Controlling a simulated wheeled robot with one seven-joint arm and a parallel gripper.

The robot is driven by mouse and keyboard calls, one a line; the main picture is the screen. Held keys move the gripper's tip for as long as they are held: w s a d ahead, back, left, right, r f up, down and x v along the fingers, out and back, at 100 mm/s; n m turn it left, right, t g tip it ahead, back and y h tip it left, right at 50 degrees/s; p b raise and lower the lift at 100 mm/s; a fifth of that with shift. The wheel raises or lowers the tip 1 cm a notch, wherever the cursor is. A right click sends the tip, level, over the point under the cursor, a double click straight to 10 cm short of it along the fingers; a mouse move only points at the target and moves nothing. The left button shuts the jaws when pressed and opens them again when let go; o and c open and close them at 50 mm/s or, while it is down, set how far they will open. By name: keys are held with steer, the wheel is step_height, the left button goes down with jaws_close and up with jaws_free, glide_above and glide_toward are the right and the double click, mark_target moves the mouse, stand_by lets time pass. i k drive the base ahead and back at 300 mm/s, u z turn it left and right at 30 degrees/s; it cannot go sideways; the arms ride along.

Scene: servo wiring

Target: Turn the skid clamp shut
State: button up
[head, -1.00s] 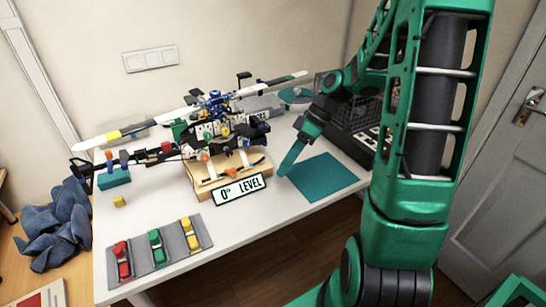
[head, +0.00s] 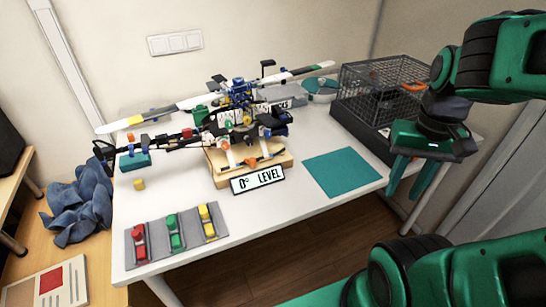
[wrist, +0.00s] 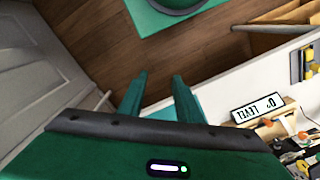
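A model helicopter (head: 238,115) stands on a wooden block (head: 222,178) on the white table. An orange and black piece (head: 262,158) lies across the block's front, at the helicopter's skids; it may be the skid clamp, but it is too small to tell its state. A sign reading "0° LEVEL" (head: 257,180) leans at the block's front. The block also shows at the right of the wrist view (wrist: 278,122). My gripper (head: 407,190) is well to the right of the helicopter, by the table's right edge. Its two fingers are apart with nothing between them.
A teal mat (head: 342,172) lies right of the block. A black wire cage (head: 385,95) stands at the back right. A grey tray with red, green and yellow items (head: 156,246) is at the front left. The table's front middle is clear.

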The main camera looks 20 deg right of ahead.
mark_target(251, 162)
steer(key=z, duration=1.1)
steer(key=k, duration=1.45)
steer(key=u, duration=1.25)
steer(key=i, duration=1)
steer(key=z, duration=0.05)
